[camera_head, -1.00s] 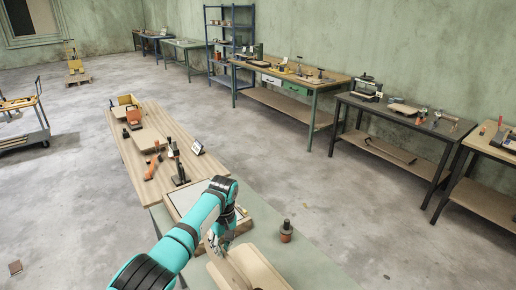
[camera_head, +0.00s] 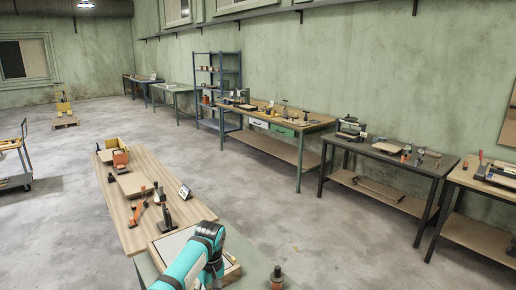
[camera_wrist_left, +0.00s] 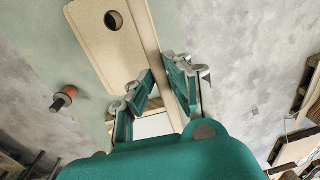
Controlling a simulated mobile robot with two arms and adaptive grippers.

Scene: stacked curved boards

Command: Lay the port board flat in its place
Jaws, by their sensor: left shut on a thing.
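My left gripper (camera_wrist_left: 160,78) is shut on a thin pale wooden board (camera_wrist_left: 152,38), which shows nearly edge-on as a long strip between the fingers. A wider pale board (camera_wrist_left: 90,48) with rounded corners and a round dark hole lies just to the left of the strip in the wrist view. The frames do not make clear which of the two is the port board, or whether they touch. In the head view only my left arm shows at the bottom edge; the gripper's tips and both boards are out of that picture. My right gripper is not in view.
An orange and black knobbed piece (camera_head: 276,277) stands on the green bench top; it also shows in the wrist view (camera_wrist_left: 64,98). A wooden table (camera_head: 128,203) beyond holds clamps, a small sign (camera_head: 184,191) and a yellow box. Workbenches line the right wall.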

